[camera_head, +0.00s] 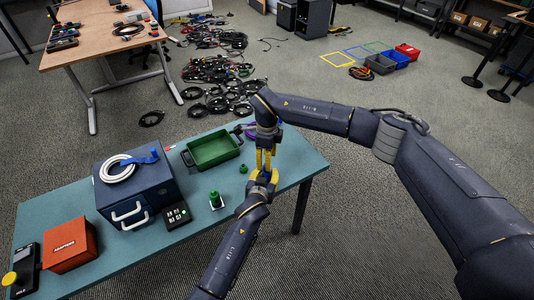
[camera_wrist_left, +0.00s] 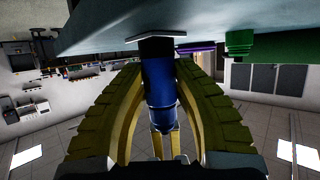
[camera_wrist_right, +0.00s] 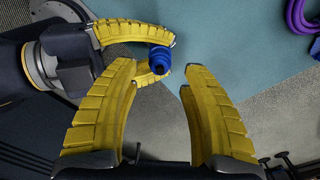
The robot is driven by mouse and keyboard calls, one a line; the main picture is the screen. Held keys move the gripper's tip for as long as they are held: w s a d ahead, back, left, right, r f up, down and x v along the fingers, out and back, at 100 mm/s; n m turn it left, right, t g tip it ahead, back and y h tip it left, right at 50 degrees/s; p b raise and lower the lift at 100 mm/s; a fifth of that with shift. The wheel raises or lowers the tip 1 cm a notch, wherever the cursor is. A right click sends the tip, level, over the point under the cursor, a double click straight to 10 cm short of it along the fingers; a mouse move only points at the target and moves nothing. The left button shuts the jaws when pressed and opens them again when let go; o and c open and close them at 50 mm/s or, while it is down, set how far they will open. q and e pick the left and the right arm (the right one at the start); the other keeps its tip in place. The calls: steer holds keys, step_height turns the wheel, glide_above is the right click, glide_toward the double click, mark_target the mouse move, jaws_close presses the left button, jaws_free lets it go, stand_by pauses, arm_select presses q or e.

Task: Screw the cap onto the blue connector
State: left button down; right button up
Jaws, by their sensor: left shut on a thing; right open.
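A blue connector (camera_wrist_left: 160,82) with a dark lower body and a pale square base plate stands between my left gripper's (camera_wrist_left: 165,72) yellow fingers, which are shut on it. A separate blue ring (camera_wrist_left: 162,119) shows at its end; I cannot tell whether this is the cap. In the right wrist view the blue piece (camera_wrist_right: 158,59) shows nearly end-on. My right gripper (camera_wrist_right: 158,70) is open, its fingers apart on either side of that blue end.
A green tray (camera_head: 240,151), a small green cap (camera_head: 243,169) and a green connector (camera_head: 216,203) are on the teal table (camera_head: 280,170). A purple cable (camera_wrist_right: 300,15) lies nearby.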

steer(key=shift+f, duration=2.35)
steer(key=shift+c, duration=0.3)
jaws_close()
steer(key=shift+c, duration=0.5)
jaws_free()
steer(key=shift+r, duration=2.25)
